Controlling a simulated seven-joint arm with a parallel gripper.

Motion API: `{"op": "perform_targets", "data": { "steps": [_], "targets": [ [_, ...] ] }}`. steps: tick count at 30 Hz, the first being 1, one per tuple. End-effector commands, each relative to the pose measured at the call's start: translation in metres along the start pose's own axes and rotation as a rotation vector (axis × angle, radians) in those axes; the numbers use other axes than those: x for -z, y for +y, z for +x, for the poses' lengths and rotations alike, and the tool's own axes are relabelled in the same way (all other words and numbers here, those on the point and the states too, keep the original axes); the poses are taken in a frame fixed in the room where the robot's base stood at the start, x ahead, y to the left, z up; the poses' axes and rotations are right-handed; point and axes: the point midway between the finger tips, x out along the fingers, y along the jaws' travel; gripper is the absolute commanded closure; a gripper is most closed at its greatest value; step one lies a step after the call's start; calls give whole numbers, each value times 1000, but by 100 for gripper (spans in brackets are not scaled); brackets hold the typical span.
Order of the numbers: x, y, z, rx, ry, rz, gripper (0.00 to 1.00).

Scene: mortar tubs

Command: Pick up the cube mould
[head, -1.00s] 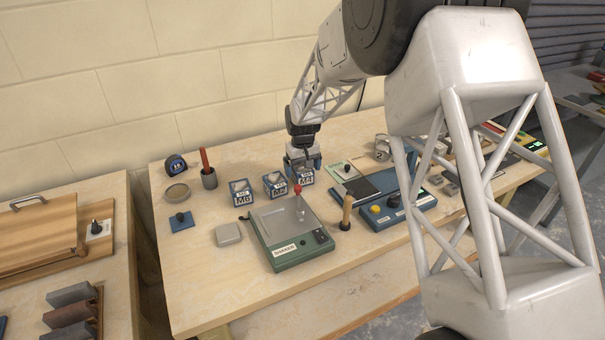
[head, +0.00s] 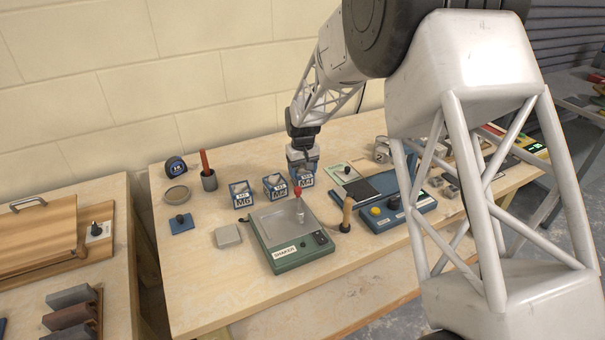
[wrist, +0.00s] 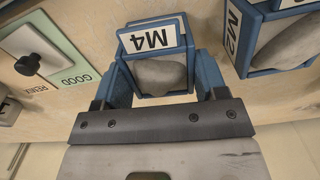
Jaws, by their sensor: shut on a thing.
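A blue cube mould marked M4 (head: 307,179) stands at the back middle of the bench, with a grey filling in its open top. My gripper (head: 303,164) is over it, pointing down. In the wrist view the M4 mould (wrist: 155,42) lies between the two blue fingers of my gripper (wrist: 163,72), which are shut on its sides. Its underside is hidden, and I cannot tell whether it touches the bench. Two similar moulds, M2 (head: 275,187) and M6 (head: 241,196), stand to its left.
The green shaker (head: 292,252) with a red-topped lever stands in front of the moulds. A wooden-handled tool (head: 346,213) and a blue device with knobs (head: 398,215) are to the right. A GOOD/REMIX board (wrist: 50,55) lies beside M4.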

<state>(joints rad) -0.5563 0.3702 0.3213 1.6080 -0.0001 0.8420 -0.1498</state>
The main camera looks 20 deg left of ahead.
Motion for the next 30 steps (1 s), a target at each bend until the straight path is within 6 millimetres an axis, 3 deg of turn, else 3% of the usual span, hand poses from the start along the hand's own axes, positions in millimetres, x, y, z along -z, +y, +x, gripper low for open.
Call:
{"op": "perform_targets", "data": {
  "steps": [8,24,30],
  "targets": [
    [0,0,-11,0,2,0,70],
    [0,0,-83,0,2,0,70],
    [0,0,-98,0,2,0,70]
  ]
}}
